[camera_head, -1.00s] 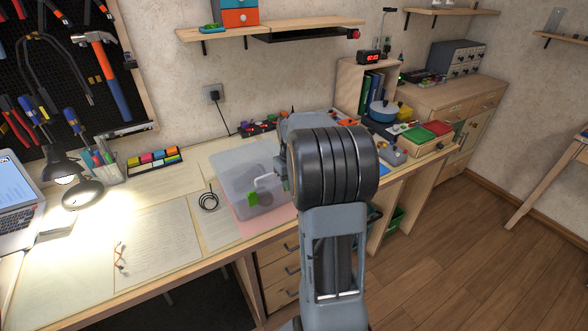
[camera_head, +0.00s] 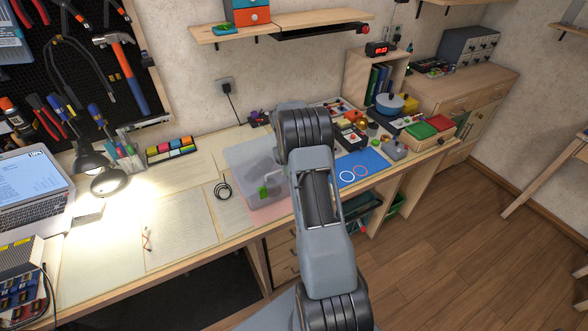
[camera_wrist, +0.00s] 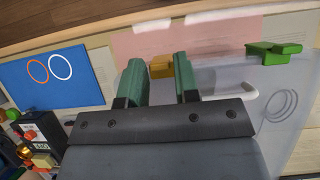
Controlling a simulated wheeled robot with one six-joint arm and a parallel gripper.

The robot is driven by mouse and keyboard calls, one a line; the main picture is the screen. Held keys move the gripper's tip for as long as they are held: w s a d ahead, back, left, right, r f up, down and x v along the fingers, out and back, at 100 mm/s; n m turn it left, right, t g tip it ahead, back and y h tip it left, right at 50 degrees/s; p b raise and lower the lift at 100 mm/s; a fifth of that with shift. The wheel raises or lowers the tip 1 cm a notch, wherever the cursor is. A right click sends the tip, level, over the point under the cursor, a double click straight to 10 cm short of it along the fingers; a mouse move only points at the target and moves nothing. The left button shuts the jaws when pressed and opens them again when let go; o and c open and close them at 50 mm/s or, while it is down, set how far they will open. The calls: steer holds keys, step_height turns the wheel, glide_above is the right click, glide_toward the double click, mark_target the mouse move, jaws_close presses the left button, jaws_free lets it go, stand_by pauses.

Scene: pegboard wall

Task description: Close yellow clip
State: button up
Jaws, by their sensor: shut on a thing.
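A translucent plastic box (camera_head: 245,160) stands on the workbench, with a green clip (camera_head: 263,192) on its near side below a white handle (camera_head: 272,178). In the wrist view the green clip (camera_wrist: 272,52) sticks out at the upper right and the handle (camera_wrist: 238,96) runs to the right of my gripper. The yellow clip (camera_wrist: 161,66) shows between the green fingertips of my gripper (camera_wrist: 158,72), which is shut on it. Part of the clip is hidden by the fingers. In the head view my arm hides the gripper and yellow clip.
A blue mat with two rings (camera_head: 362,168) lies right of the box. Several small objects and a blue pot (camera_head: 386,106) stand beyond it. A pink sheet (camera_wrist: 165,38) lies near the box.

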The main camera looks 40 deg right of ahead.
stand_by(0.3)
steer(key=o, duration=0.8)
steer(key=shift+w, duration=0.1)
steer(key=v, duration=1.3)
steer(key=shift+w+r, duration=0.15)
steer(key=shift+r, duration=0.2)
